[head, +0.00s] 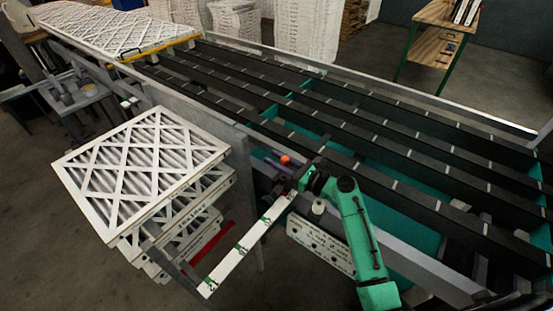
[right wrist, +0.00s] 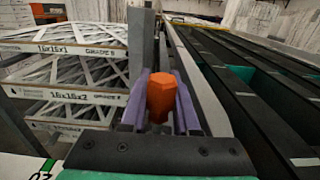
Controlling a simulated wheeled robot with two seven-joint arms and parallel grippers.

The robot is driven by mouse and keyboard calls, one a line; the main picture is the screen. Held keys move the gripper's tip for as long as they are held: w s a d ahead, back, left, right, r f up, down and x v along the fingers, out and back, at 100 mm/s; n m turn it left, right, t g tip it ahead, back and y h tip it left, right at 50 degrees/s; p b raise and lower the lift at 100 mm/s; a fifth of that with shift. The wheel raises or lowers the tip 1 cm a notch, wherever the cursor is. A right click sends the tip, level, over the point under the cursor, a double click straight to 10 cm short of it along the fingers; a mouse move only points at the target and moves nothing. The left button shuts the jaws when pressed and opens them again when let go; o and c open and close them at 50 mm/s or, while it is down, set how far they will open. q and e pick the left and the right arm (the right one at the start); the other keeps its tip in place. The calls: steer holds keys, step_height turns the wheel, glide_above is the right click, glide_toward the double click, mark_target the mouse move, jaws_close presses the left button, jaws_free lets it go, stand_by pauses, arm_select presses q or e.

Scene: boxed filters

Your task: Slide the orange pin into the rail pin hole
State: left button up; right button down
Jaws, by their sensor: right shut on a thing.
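The orange pin (head: 286,159) is at the conveyor's near side in the head view. My right gripper (head: 278,165) is shut on it. In the right wrist view the orange pin (right wrist: 160,96) stands between the two purple fingers of my right gripper (right wrist: 160,108), its faceted head facing the camera. The pin's far end is hidden. A white bar (head: 245,246) with green marks slants down from near the gripper. I cannot make out the rail pin hole in either view. My left gripper is not in view.
A stack of framed filters (head: 145,160) stands left of the gripper, beside a grey upright plate (head: 205,125). The dark conveyor beams (head: 400,150) run along the right. More filters (head: 110,28) lie at the far end. A white panel with dark holes (head: 318,245) hangs below the near side.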

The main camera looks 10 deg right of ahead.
steer(key=shift+f, duration=0.15)
steer(key=shift+f+b, duration=0.3)
steer(key=shift+b, duration=0.05)
steer(key=shift+f+b, duration=0.65)
steer(key=shift+f, duration=0.3)
steer(key=shift+r, duration=0.1)
steer(key=shift+r+p, duration=1)
steer(key=shift+p, duration=0.2)
steer(key=shift+f, duration=0.1)
steer(key=shift+p, duration=0.35)
